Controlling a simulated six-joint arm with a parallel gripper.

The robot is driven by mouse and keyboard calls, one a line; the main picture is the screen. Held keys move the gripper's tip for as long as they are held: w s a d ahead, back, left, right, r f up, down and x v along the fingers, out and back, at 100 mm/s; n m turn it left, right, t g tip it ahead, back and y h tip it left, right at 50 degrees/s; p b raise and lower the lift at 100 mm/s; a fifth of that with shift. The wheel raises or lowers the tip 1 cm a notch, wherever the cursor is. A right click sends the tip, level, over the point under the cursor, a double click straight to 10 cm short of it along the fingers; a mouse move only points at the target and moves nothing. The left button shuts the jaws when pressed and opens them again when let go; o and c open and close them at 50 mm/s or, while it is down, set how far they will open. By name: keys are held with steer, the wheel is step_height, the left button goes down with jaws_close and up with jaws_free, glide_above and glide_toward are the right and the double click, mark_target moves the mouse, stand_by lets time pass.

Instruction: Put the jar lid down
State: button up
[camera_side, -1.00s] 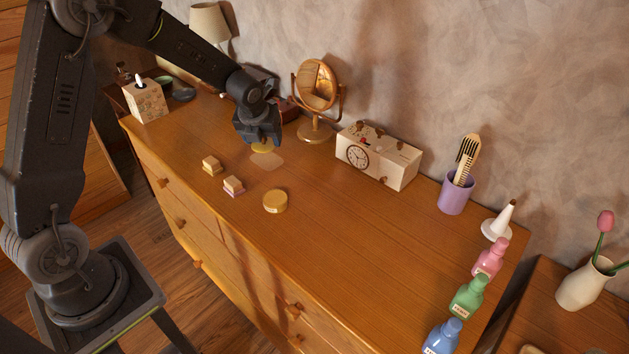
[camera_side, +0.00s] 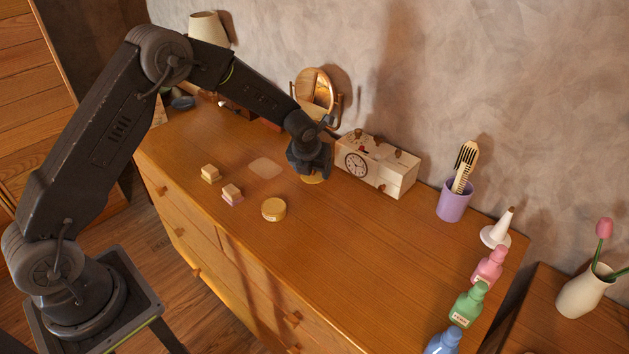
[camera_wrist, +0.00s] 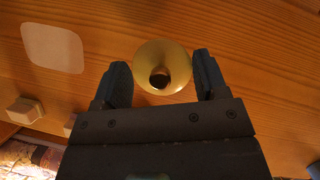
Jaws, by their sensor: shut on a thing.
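My gripper (camera_side: 312,172) is shut on the jar lid (camera_side: 314,180), a round golden disc low over the dresser top, just in front of the clock box. In the wrist view the jar lid (camera_wrist: 148,55) sits between the two fingers of my gripper (camera_wrist: 162,66). It has a round knob with a dark middle. I cannot tell whether the lid touches the wood. A pale rounded square mat (camera_side: 266,168) lies flat to its left; the mat also shows in the wrist view (camera_wrist: 54,48). A round golden tin (camera_side: 274,209) stands to the front left.
Two small block stacks (camera_side: 210,173) (camera_side: 232,194) stand left of the tin. Behind are the round mirror (camera_side: 315,92) and the clock box (camera_side: 378,165). A purple cup (camera_side: 454,200), white cone (camera_side: 496,230) and coloured bottles (camera_side: 489,265) line the right. The middle of the dresser top (camera_side: 370,250) is clear.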

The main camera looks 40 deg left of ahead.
mark_target(313, 177)
steer(key=shift+w+d+f, duration=0.1)
steer(key=shift+d+f, duration=0.15)
steer(key=shift+f, duration=1.85)
steer(key=shift+f, duration=0.1)
steer(key=o, duration=0.9)
steer(key=shift+f, duration=0.1)
steer(key=v, duration=1.2)
steer(key=shift+r, duration=0.3)
